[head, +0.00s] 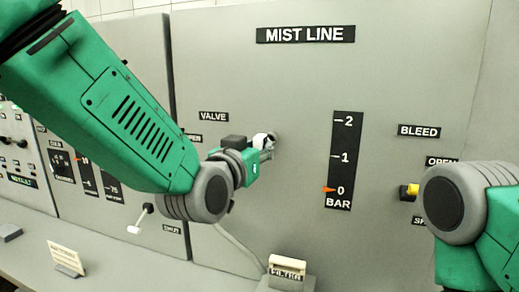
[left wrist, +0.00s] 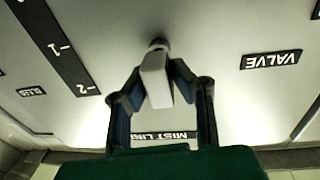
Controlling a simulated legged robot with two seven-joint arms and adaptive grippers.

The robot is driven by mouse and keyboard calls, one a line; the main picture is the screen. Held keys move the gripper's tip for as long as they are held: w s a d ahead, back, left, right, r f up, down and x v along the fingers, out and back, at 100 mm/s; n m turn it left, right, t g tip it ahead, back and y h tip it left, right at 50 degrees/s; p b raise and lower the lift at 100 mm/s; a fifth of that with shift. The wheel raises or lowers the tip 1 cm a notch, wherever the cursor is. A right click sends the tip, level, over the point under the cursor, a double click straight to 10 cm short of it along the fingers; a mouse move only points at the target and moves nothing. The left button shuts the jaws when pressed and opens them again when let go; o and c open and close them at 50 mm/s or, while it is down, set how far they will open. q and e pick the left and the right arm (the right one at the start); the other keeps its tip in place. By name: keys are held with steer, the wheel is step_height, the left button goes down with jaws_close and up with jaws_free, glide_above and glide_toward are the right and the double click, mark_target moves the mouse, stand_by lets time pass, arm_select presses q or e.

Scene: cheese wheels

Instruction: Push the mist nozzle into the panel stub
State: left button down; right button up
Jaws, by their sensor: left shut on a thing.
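My left gripper (head: 264,146) is at the panel below the MIST LINE label, with its fingers shut on the mist nozzle (left wrist: 155,80). The nozzle is a pale grey, blocky piece between the two dark fingers in the left wrist view. Its far end meets or nearly meets the round dark panel stub (left wrist: 158,43). In the head view the stub (head: 273,139) shows just past the fingertips. I cannot tell how deep the nozzle sits on it. My right arm's wrist is at the right; its gripper fingers do not show.
The grey panel (head: 300,80) carries a BAR gauge (head: 341,160) with its orange pointer at 0. A white-ended valve lever (head: 136,228) is at the lower left. A yellow and black part (head: 408,192) is beside my right wrist. A FILTRA box (head: 287,270) stands on the ledge.

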arm_select(q)
steer(key=shift+w+d, duration=0.1)
steer(key=shift+w+d, duration=0.35)
steer(key=shift+d, duration=0.15)
steer(key=shift+s+a, duration=0.15)
steer(key=shift+s+a, duration=0.3)
steer(key=shift+s, duration=0.05)
steer(key=shift+d, duration=0.2)
steer(key=shift+b, duration=0.3)
stand_by(0.9)
steer(key=shift+w, duration=0.25)
steer(key=shift+w+d, duration=0.15)
steer(key=shift+w, duration=0.15)
